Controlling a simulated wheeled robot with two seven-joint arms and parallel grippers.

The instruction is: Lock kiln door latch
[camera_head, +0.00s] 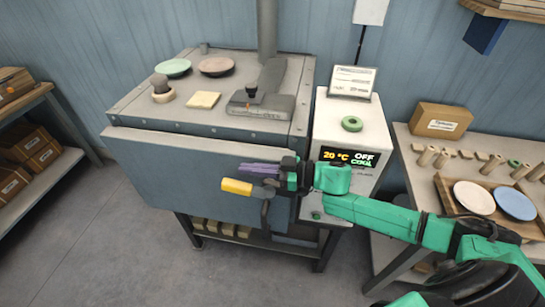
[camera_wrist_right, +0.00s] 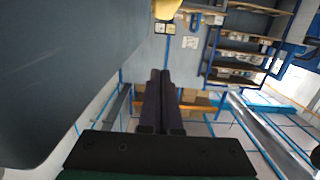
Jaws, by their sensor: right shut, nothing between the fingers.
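The kiln (camera_head: 240,70) stands in the middle, with its wide grey-blue door (camera_head: 170,165) on the front. The door also fills the left of the right wrist view (camera_wrist_right: 70,60). The latch's yellow grip (camera_head: 237,187) is at the door's right part, on a dark lever partly hidden by my gripper. A yellow piece of it shows at the top of the right wrist view (camera_wrist_right: 167,8). My right gripper (camera_head: 245,168) is shut and empty, just above the yellow grip, pointing left across the door. Whether it touches the latch cannot be told. My left gripper is out of view.
A control box (camera_head: 350,120) beside the kiln shows "20 °C OFF COOL". Plates, a sponge-like block and a tool lie on the kiln top. A table (camera_head: 410,160) with a plate tray stands right, a shelf (camera_head: 60,170) left. The floor before the kiln is clear.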

